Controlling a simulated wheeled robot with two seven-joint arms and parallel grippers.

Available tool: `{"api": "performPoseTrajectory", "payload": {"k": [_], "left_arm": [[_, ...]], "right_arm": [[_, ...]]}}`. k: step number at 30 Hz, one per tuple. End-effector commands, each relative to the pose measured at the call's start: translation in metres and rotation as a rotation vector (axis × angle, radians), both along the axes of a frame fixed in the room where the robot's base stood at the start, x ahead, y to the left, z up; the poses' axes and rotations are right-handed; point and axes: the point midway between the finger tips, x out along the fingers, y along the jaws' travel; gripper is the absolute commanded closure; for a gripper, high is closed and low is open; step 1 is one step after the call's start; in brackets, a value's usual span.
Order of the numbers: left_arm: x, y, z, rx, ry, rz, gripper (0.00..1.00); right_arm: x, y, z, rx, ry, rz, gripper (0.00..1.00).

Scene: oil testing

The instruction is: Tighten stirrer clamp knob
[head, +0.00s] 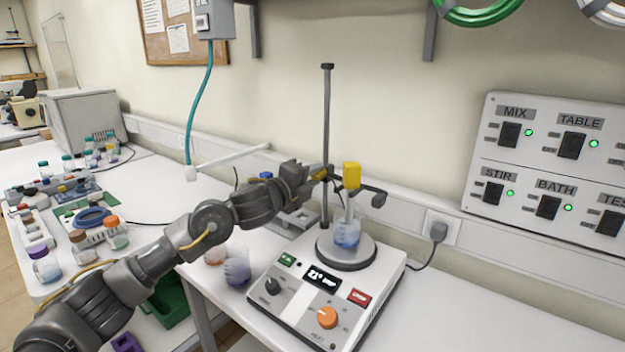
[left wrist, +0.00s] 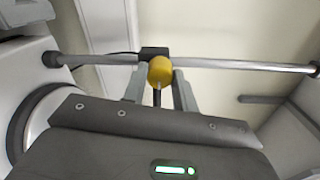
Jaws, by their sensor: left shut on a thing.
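The stirrer stand is a dark upright rod (head: 327,120) behind the hotplate. A small yellow clamp knob (left wrist: 160,71) sits at the clamp block (left wrist: 154,52) on the rod in the left wrist view. My left gripper (head: 318,174) reaches in from the left at the rod. Its two fingers are shut on the knob, one on each side. A yellow stirrer head (head: 351,175) stands just right of the rod, above a beaker of blue liquid (head: 347,234) on the hotplate's round plate (head: 346,252). My right gripper is not in view.
The hotplate base (head: 300,296) has an orange dial (head: 327,317) and a display. A switch panel (head: 550,165) is on the right wall. The table right of the hotplate is clear.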

Motion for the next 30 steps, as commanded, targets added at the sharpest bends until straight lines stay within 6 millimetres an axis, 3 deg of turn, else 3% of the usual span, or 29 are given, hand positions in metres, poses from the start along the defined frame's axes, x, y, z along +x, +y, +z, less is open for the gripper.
{"api": "performPoseTrajectory", "payload": {"k": [9, 10, 14, 24, 30], "left_arm": [[0.0, 0.0, 0.0, 0.002, 0.0, -0.001, 0.95], [0.0, 0.0, 0.0, 0.002, 0.0, -0.001, 0.68], [0.0, 0.0, 0.0, 0.002, 0.0, -0.001, 0.51], [-0.002, 0.002, 0.0, 0.001, -0.001, 0.0, 0.5], [-0.025, 0.019, -0.002, 0.002, -0.002, 0.0, 0.5]], "right_arm": [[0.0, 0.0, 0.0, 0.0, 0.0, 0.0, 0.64], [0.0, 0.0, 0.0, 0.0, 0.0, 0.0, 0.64], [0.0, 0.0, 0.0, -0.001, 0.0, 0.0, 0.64], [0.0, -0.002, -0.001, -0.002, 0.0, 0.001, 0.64], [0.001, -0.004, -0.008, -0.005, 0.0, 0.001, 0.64]]}}
